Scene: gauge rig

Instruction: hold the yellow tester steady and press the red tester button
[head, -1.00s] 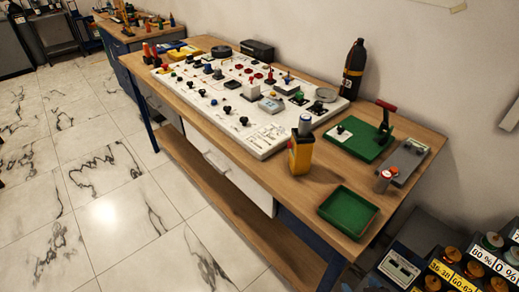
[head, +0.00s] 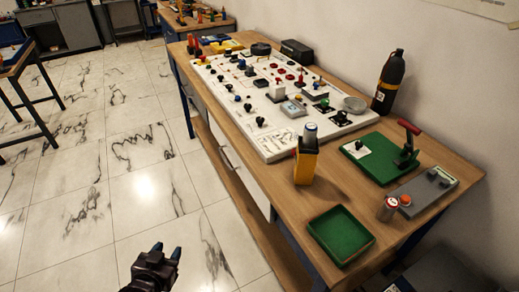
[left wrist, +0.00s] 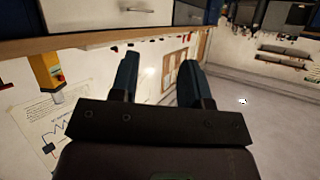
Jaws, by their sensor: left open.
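The yellow tester (head: 306,165) stands upright on the wooden workbench, in front of the white panel, with a grey cylinder at its top. A yellow body that looks like the tester (left wrist: 42,72) shows at the left of the left wrist view, with a small red spot on its side that may be the button. In the head view I cannot make out the red button. My left gripper (head: 167,250) is open and empty over the floor, left of the bench and well apart from the tester. Its two fingers also show in the left wrist view (left wrist: 160,65). My right gripper is not in view.
A white panel (head: 270,138) with several knobs lies behind the tester. A green tray (head: 341,236), a red-topped can (head: 389,208), a grey device (head: 424,192) and a green plate with a red-handled lever (head: 378,160) are to its right. A dark bottle (head: 389,82) stands by the wall.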

